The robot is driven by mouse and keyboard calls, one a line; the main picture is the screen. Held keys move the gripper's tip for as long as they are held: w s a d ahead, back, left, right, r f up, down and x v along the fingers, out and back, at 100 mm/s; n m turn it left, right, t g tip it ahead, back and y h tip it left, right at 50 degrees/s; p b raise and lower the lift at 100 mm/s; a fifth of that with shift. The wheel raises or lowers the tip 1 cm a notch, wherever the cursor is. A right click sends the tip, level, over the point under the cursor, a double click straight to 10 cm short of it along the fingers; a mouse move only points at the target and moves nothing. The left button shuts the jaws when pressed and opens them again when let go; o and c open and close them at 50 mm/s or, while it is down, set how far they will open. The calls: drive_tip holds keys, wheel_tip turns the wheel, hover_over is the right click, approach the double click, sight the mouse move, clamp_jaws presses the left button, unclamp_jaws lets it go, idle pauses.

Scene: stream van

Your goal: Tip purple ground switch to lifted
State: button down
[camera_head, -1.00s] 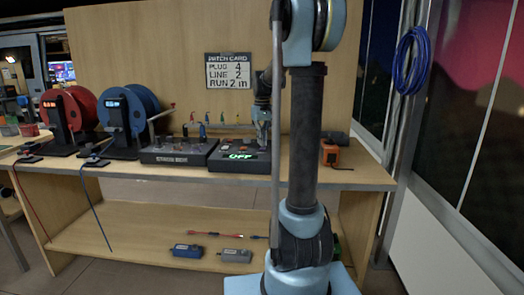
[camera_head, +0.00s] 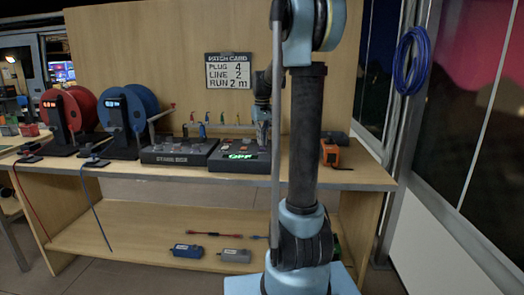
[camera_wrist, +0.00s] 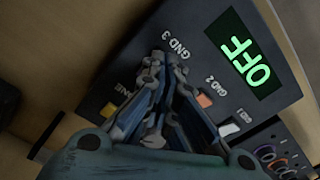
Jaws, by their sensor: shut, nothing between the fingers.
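The dark switch panel (camera_head: 236,158) stands on the bench with its green display (camera_head: 240,155) reading OFF. The display also shows large in the wrist view (camera_wrist: 238,54). The panel carries labels GND 1, GND 2 and GND 3. A white switch (camera_wrist: 229,129) sits by GND 1 and an orange switch (camera_wrist: 204,100) by GND 2. I cannot make out a purple switch; the spot by GND 3 is hidden behind my fingers. My gripper (camera_wrist: 157,62) is shut and empty, its tips at the panel beside the GND 3 label. I cannot tell whether they touch anything.
A station box (camera_head: 178,153) stands left of the panel, then a blue reel (camera_head: 143,105) and a red reel (camera_head: 82,108). An orange device (camera_head: 330,153) lies to the right. A patch card (camera_head: 228,71) hangs on the back board.

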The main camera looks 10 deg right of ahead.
sight(262, 148)
drive_tip(key=shift+f, duration=1)
idle(0.8)
drive_tip(key=shift+r, duration=3.5)
drive_tip(key=shift+m+t, duration=0.3)
drive_tip(key=shift+m, duration=0.1)
drive_tip(key=s, duration=0.3)
drive_tip(key=s+f, duration=0.1)
drive_tip(key=s, duration=0.3)
drive_tip(key=s+f, duration=0.1)
drive_tip(key=s, duration=0.3)
drive_tip(key=s+f+m, duration=0.1)
drive_tip(key=s+f, duration=0.8)
drive_tip(key=s, duration=0.3)
drive_tip(key=s+f+m+t, duration=0.1)
drive_tip(key=s+f, duration=0.8)
drive_tip(key=s, duration=0.3)
drive_tip(key=shift+s+d+t, duration=0.15)
drive_tip(key=shift+s+t, duration=0.15)
drive_tip(key=shift+s, duration=0.05)
drive_tip(key=shift+f, duration=0.1)
